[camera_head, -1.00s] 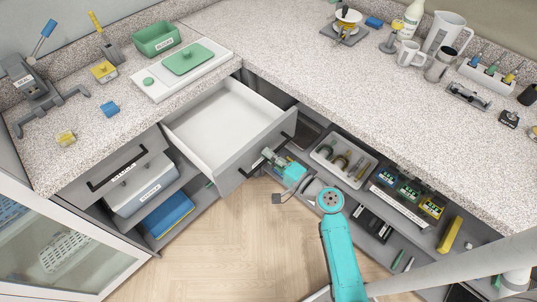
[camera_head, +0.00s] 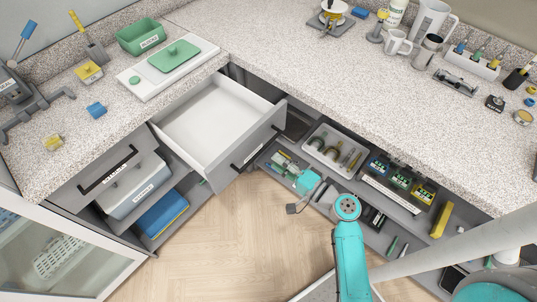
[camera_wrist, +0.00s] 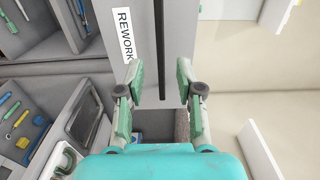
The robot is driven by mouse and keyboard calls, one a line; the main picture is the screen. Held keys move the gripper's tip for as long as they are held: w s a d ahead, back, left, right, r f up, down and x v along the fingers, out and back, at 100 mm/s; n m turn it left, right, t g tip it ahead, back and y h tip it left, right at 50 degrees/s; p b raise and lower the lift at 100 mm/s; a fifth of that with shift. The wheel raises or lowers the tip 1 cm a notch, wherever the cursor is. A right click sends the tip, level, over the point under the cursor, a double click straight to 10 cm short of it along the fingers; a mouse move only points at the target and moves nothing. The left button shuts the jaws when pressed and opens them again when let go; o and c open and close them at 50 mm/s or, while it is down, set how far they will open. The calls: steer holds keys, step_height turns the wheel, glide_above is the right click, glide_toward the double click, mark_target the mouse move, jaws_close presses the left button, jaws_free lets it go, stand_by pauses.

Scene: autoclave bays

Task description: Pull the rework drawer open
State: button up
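The rework drawer (camera_head: 205,128) stands pulled out under the corner of the counter, its white inside empty. Its grey front (camera_head: 225,172) carries a dark bar handle (camera_head: 254,152). In the wrist view the REWORK label (camera_wrist: 123,36) is on the drawer front, and the handle (camera_wrist: 160,50) runs lengthwise, lying between the fingers in the picture. My gripper (camera_wrist: 161,78) is open and empty, its fingers spread to both sides of the handle line. In the head view my gripper (camera_head: 284,168) is just right of the drawer front, apart from the handle.
A closed drawer (camera_head: 108,175) is left of the open one, above shelves with a grey bin (camera_head: 138,190). Open shelves with a tool tray (camera_head: 335,150) lie close on the right. The wood floor (camera_head: 230,240) in front is clear.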

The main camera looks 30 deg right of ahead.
steer(key=shift+v, duration=2.3)
steer(key=s+a+f+n+g+h, duration=0.2)
steer(key=s+a+f+h, duration=0.15)
steer(key=s, duration=0.45)
steer(key=s+a+f+n+g+h, duration=0.2)
steer(key=s+a+f+g, duration=0.15)
steer(key=s, duration=0.35)
steer(key=s+a+r+n+t, duration=0.1)
steer(key=s+r+n+t, duration=0.2)
steer(key=s+r+n, duration=0.7)
step_height(320, 180, up, 4)
steer(key=shift+s+a+r, duration=0.1)
steer(key=shift+s+a, duration=0.3)
steer(key=shift+s, duration=0.55)
